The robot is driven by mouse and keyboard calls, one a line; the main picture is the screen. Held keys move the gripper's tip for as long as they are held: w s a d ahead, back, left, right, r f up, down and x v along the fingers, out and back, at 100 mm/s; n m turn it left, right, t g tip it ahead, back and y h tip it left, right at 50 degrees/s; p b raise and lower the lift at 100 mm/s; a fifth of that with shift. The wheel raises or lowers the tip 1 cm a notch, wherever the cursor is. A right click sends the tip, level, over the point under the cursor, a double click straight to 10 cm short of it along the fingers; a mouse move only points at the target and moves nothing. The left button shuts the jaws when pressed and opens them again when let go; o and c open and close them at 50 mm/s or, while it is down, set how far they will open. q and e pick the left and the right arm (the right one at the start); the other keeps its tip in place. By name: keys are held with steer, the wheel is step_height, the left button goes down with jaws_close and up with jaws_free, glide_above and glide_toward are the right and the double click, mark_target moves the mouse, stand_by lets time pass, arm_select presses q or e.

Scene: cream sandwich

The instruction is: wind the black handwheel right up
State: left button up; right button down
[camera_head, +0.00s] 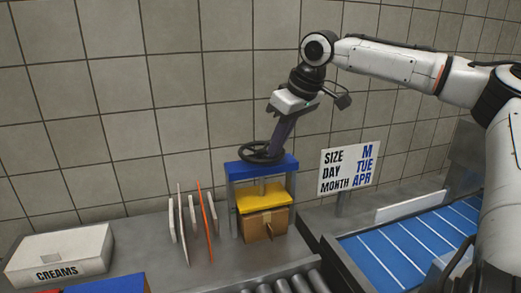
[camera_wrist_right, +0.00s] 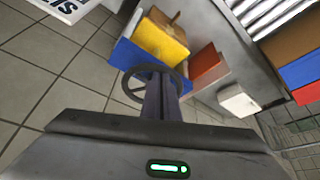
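The black handwheel (camera_head: 246,153) lies flat on top of a blue-topped press frame (camera_head: 235,171). Below the top, a yellow plate (camera_head: 262,198) rests on or just above a brown cardboard box (camera_head: 256,225). My right gripper (camera_head: 276,152) reaches down from the upper right, with its dark fingers close together at the right part of the wheel. In the right wrist view, the fingers (camera_wrist_right: 161,85) overlap the wheel (camera_wrist_right: 128,88) and look shut on it; the exact contact at the tips is hidden. My left gripper is not in view.
A white CREAMS box (camera_head: 60,250) stands at the left. Thin upright panels (camera_head: 184,225) stand left of the press. A sign (camera_head: 348,165) and a blue conveyor (camera_head: 400,245) are at the right. Rollers (camera_head: 290,284) lie in front. The tiled wall is close behind.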

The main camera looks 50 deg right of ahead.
steer(key=shift+s+d+f, duration=0.1)
steer(key=shift+d+f, duration=0.05)
steer(key=shift+f, duration=0.3)
steer(key=shift+d, duration=1.05)
steer(key=shift+r, duration=0.1)
steer(key=shift+w+d+r, duration=0.15)
steer(key=shift+w+r, duration=0.15)
steer(key=shift+r, duration=1.05)
glide_above(245, 155)
